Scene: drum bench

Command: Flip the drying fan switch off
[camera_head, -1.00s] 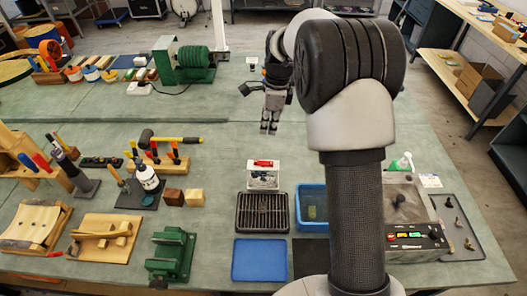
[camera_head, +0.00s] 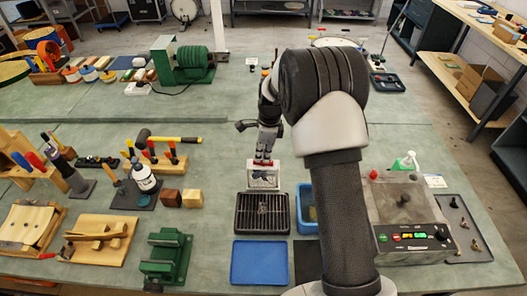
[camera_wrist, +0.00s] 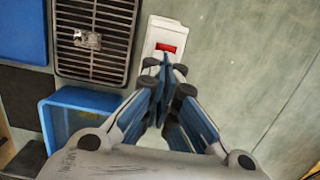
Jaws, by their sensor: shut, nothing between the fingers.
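The fan switch is a red rocker (camera_wrist: 166,47) set in the top of a white box (camera_head: 263,182) with a grey patterned front. The white box also shows in the wrist view (camera_wrist: 178,29). My gripper (camera_head: 263,160) is shut and empty, pointing down at the top of this box. In the wrist view its fingertips (camera_wrist: 165,62) are together right beside the rocker's edge. I cannot tell whether they touch it. The fingers hide part of the box's near side, and the rocker's tilt is not clear.
A black wire rack (camera_head: 263,228) with a small metal piece on it stands close to the box. A blue bin (camera_head: 304,216) is beside it, and a blue tray (camera_head: 259,278) lies in front. A control panel with coloured buttons (camera_head: 413,236) is at right.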

